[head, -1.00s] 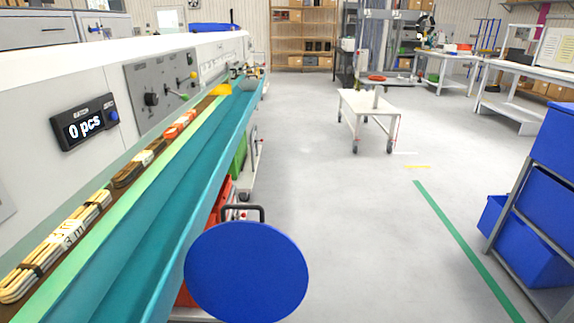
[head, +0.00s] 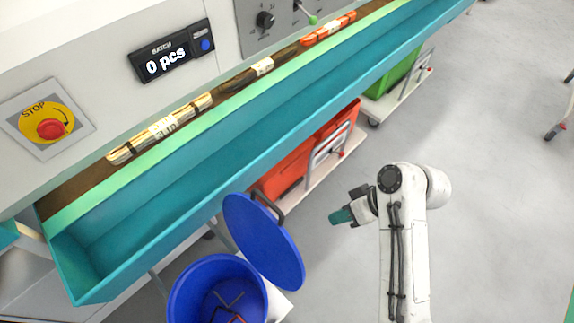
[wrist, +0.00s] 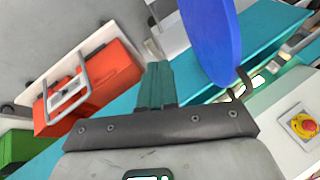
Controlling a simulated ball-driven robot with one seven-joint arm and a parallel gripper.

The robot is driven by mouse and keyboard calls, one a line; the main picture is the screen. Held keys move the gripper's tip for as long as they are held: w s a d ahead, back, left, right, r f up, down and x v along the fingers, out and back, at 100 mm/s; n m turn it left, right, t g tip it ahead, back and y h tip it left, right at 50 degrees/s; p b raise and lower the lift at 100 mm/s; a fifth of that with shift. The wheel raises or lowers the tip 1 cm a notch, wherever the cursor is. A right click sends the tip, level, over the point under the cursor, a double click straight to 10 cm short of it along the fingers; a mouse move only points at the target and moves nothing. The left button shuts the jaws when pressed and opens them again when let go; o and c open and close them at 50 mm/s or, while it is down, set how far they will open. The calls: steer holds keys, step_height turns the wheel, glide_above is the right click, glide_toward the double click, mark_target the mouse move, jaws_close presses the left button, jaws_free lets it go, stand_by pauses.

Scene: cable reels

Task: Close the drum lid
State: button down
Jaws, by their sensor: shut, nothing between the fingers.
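The blue drum (head: 190,290) stands at the bottom of the head view, below the near end of the teal trough. Its mouth is open and dark cable-like pieces show inside. Its round blue lid (head: 262,240) is tilted up on the drum's right side, with a dark handle (head: 268,206) at its upper edge. The lid also shows at the top of the wrist view (wrist: 212,38), with the handle (wrist: 240,84) below it. My gripper (head: 336,217) is shut and empty, to the right of the lid and apart from it. Its teal fingers (wrist: 155,85) are together in the wrist view.
The teal trough (head: 170,215) runs along the machine behind the drum, with cable bundles (head: 165,130) on the ledge above. An orange crate (head: 290,170) and a green crate (head: 392,80) sit on trolleys under the trough. Grey floor (head: 490,180) is clear to the right.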

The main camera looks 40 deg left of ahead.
steer(key=w+a+r+n+g+p, duration=0.1)
steer(key=a+r+n+p, duration=0.2)
steer(key=r, duration=0.4)
steer(key=w+a+r+n+g+p, duration=0.1)
steer(key=a+r+p, duration=0.1)
steer(key=a+r, duration=0.4)
steer(key=s+a+f+p, duration=0.3)
steer(key=s+f, duration=0.3)
steer(key=s, duration=0.2)
steer(key=shift+a+f+h+p, duration=0.3)
steer(key=shift+h+p, duration=0.1)
steer(key=shift+p, duration=0.2)
